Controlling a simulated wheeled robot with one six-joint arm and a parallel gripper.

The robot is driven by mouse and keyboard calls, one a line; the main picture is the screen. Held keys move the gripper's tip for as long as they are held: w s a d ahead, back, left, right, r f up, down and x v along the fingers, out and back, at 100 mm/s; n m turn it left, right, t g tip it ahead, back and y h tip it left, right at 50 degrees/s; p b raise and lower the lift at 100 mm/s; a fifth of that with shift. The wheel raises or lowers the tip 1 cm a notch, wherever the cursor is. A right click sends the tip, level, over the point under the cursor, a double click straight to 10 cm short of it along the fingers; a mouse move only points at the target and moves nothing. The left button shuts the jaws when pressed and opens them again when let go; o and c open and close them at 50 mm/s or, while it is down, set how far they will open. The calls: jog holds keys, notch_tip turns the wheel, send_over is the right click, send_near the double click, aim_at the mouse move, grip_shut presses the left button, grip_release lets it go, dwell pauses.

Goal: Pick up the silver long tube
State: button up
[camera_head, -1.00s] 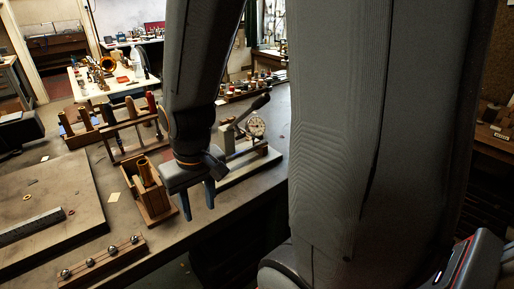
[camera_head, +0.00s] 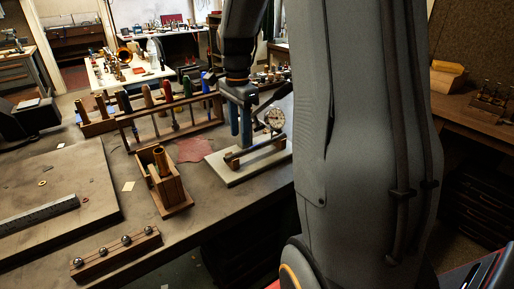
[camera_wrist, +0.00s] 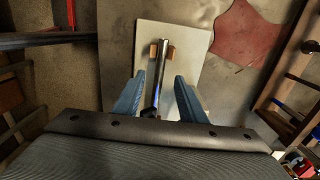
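The silver long tube (camera_wrist: 161,70) shows in the wrist view, lying lengthwise above a pale base plate (camera_wrist: 193,46). Its far end rests by a small wooden block (camera_wrist: 170,54), and its near end is hidden behind my gripper. My gripper (camera_wrist: 160,76) is open, with one blue finger on each side of the tube and a gap on both sides. In the head view my gripper (camera_head: 240,138) points down over the fixture's base plate (camera_head: 228,180), beside a round dial gauge (camera_head: 275,118). The tube is hard to make out there.
A tool rack (camera_head: 150,118) with several handled tools stands behind and left. A wooden box (camera_head: 161,190) holding a brass tube is left of the fixture. A red leather scrap (camera_head: 195,150) lies behind it. A wooden strip with several balls (camera_head: 115,254) lies near the front edge.

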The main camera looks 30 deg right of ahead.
aim_at(242, 151)
jog(key=shift+d+f+p, duration=0.2)
jog(key=shift+f+p, duration=0.85)
jog(key=shift+f, duration=1.95)
grip_shut()
jog(key=shift+r, duration=0.15)
